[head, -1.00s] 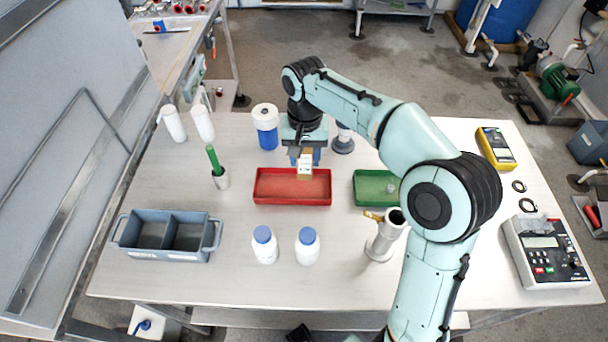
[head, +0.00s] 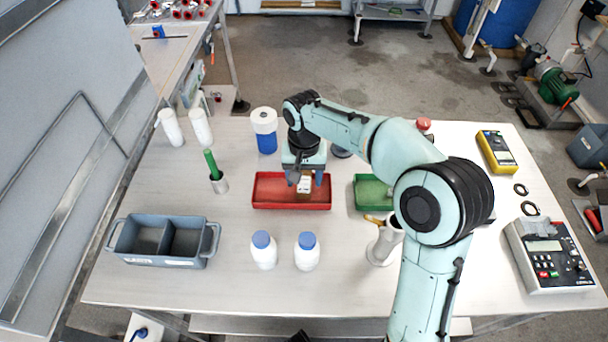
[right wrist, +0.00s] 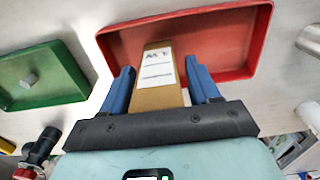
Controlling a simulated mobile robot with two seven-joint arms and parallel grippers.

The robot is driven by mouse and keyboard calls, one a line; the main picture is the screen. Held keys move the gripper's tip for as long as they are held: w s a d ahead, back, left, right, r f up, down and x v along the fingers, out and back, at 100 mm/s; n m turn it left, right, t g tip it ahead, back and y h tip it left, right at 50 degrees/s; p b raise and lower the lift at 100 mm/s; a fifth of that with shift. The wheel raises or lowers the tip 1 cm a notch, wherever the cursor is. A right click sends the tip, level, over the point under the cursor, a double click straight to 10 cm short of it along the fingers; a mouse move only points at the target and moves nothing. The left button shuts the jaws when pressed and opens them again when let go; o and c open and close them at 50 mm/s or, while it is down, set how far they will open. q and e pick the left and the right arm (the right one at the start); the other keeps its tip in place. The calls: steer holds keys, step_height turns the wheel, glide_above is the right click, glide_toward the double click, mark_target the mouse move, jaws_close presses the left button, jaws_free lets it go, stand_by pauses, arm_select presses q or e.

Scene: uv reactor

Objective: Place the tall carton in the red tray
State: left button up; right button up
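The tall carton (head: 304,187), brown with a white printed label, is at the middle of the red tray (head: 262,203), inside its rim as seen from the head. It looks upright; its base is hidden. My right gripper (head: 305,180) is above the tray with one blue finger on either side of the carton. The fingers look spread, with narrow gaps beside the carton. In the right wrist view the carton (right wrist: 158,85) stands between the fingertips (right wrist: 163,80), in front of the red tray (right wrist: 255,45). My left gripper is not in view.
A green tray (head: 370,204) lies right of the red one. Two white bottles with blue caps (head: 263,254) (head: 306,255) stand in front. A blue-lidless grey caddy (head: 185,262) is at left.

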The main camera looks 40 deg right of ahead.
steer(key=shift+r, duration=0.15)
step_height(320, 180, up, 12)
steer(key=p, duration=0.2)
steer(key=shift+p, duration=0.35)
stand_by(0.5)
